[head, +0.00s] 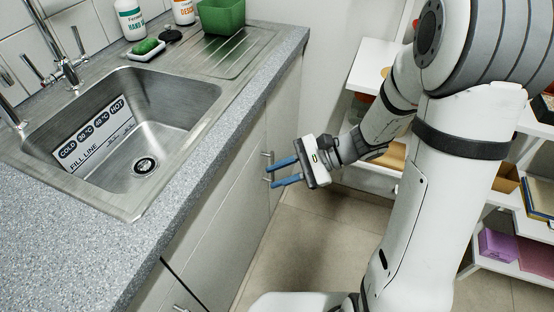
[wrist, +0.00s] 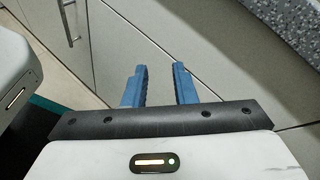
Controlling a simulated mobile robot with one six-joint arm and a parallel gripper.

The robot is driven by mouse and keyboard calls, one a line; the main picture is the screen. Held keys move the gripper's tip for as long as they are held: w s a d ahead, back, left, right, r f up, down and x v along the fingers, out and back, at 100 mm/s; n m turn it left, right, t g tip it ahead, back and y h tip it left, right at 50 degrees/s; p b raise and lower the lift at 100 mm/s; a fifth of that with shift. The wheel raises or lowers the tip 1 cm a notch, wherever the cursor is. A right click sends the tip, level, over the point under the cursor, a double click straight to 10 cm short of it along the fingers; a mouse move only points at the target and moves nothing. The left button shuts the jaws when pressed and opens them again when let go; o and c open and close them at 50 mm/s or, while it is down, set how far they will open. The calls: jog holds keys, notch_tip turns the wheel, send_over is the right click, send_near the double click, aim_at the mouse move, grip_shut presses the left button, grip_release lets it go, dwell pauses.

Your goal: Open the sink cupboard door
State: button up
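The sink cupboard door (head: 225,222) is a pale grey panel below the worktop and appears closed. Metal handle parts (head: 267,154) show on the cupboard front near its right side, close to my fingertips. My gripper (head: 271,174) has two blue fingers pointing left at the front. They are parted, with a clear gap. In the wrist view my gripper (wrist: 159,72) faces the pale panels and nothing shows held between the fingers. A metal bar handle (wrist: 67,22) is at the upper left there. I cannot tell whether the fingers touch any handle.
The speckled grey worktop (head: 65,232) with a steel sink (head: 188,97) overhangs the front. A green tub (head: 221,16) and bottles stand at the back. White shelves (head: 365,72) stand at the right. Tiled floor (head: 310,240) lies clear before the cupboard.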

jog(key=w+d+f+m+t+y+b, duration=0.1)
jog(key=w+d+f+m+t+b, duration=0.1)
jog(key=w+f+m+t+b, duration=0.6)
jog(key=w+d+f+m+t+y+b, duration=0.1)
jog(key=w+d+f+m+t, duration=0.3)
jog(key=f, duration=0.9)
jog(key=shift+m+g, duration=0.4)
jog(key=shift+m, duration=0.1)
jog(key=x, duration=0.3)
jog(key=b+x, duration=0.1)
jog(key=x, duration=0.6)
jog(key=shift+w+r, duration=0.2)
jog(key=shift+r, duration=0.15)
grip_shut()
jog(key=shift+s+f, duration=0.1)
